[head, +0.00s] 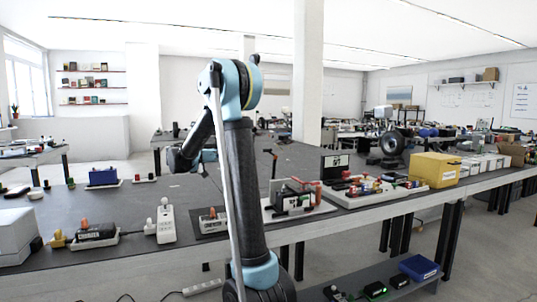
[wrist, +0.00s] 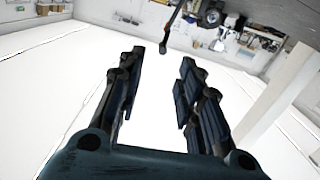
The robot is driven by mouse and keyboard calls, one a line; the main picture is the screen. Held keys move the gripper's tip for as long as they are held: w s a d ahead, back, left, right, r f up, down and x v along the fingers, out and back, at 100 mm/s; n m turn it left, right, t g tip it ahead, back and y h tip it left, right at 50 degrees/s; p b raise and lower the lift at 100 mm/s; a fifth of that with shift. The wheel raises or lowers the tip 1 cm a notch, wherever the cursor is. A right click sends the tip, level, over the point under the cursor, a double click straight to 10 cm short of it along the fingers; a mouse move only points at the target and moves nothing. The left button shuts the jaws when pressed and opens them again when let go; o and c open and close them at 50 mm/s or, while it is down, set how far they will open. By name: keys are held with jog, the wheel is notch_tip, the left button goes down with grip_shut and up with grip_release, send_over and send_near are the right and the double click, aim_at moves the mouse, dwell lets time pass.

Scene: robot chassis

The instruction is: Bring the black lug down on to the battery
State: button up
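My gripper (wrist: 158,60) is open and empty in the wrist view, its two dark fingers apart and clear of the table. In the head view the arm's dark end (head: 181,160) is raised above the table, left of the column. A black-and-white block with red parts (head: 290,200), possibly the battery, sits on a pale tray behind my arm's right side. I cannot tell whether either is the black lug.
A dark box with an orange top (head: 97,231) and a white power strip (head: 165,222) lie at the left front of the table. A yellow box (head: 435,170) and a tray of red parts (head: 350,198) stand at the right. The table's middle left is largely clear.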

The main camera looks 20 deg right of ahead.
aim_at(269, 150)
jog(key=shift+m, duration=0.4)
jog(key=d, duration=0.5)
jog(key=w+d, duration=0.1)
jog(key=d, duration=1)
jog(key=shift+w+d+r, duration=0.2)
jog(key=shift+w+d, duration=0.1)
jog(key=shift+c, duration=0.5)
grip_shut()
